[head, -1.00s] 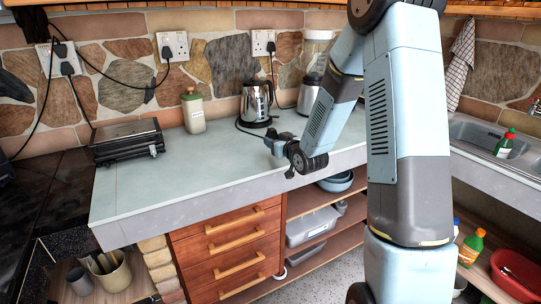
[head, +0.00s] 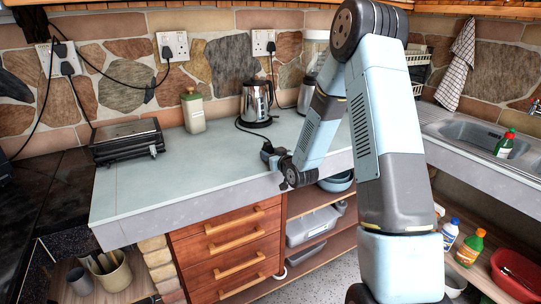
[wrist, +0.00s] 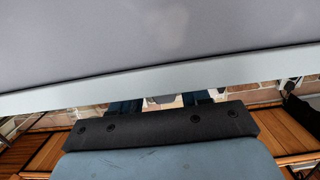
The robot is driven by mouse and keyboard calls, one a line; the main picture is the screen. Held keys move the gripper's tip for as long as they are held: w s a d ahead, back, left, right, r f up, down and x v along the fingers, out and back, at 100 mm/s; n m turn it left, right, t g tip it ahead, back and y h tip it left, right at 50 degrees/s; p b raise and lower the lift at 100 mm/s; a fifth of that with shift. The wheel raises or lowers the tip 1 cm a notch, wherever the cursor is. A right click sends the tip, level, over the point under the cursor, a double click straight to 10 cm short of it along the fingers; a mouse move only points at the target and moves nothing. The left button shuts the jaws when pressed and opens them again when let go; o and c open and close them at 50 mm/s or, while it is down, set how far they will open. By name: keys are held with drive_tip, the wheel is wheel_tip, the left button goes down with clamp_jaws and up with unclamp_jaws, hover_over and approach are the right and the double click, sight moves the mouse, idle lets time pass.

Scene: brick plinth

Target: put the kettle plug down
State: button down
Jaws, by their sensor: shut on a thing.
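My gripper (head: 268,151) is low over the front edge of the grey worktop (head: 200,172), in front of the steel kettle (head: 256,100). The kettle stands upright near the wall. Its dark cord (head: 243,130) curves from its base toward my gripper. The gripper is shut on the kettle plug, which the fingers hide in the head view. In the wrist view the two blue fingers (wrist: 160,103) show only in part, beyond the dark gripper bar. I cannot tell whether the plug touches the worktop.
The worktop between grill and gripper is clear. A second steel appliance (head: 307,92) stands right of the kettle, partly behind my arm. Wall sockets (head: 173,46) are behind.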

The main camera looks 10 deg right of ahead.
drive_tip(key=c, duration=0.5)
unclamp_jaws()
drive_tip(key=shift+c, duration=0.2)
